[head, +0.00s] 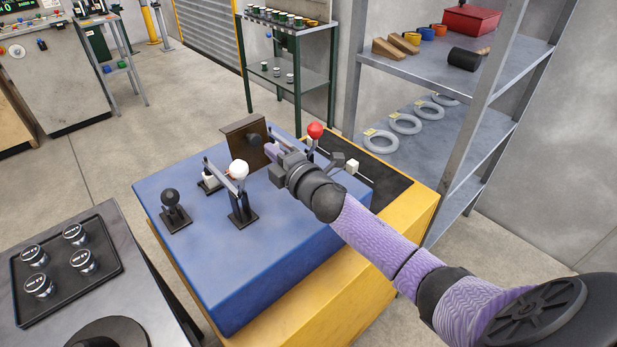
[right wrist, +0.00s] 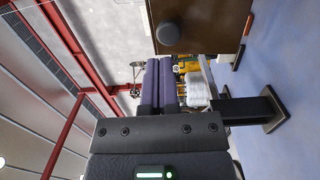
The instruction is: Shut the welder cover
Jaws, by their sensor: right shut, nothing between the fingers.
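The brown welder cover (head: 240,150) stands upright on top of the blue welder body (head: 270,285), with a dark round knob (head: 254,140) on its face. In the right wrist view the cover (right wrist: 215,22) fills the upper right, and its knob (right wrist: 168,33) is just above the fingertips. My right gripper (head: 269,149) has its purple fingers together with nothing between them. It is close to the cover's right side, and I cannot tell if it touches it. The fingers also show in the right wrist view (right wrist: 166,64). My left gripper is in neither view.
A white-knobbed lever (head: 239,170), a black-knobbed lever (head: 170,197) and a red-knobbed lever (head: 315,131) stand around the gripper on the welder. A grey shelf (head: 470,130) rises at the right. A dark bench (head: 110,300) is at the lower left.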

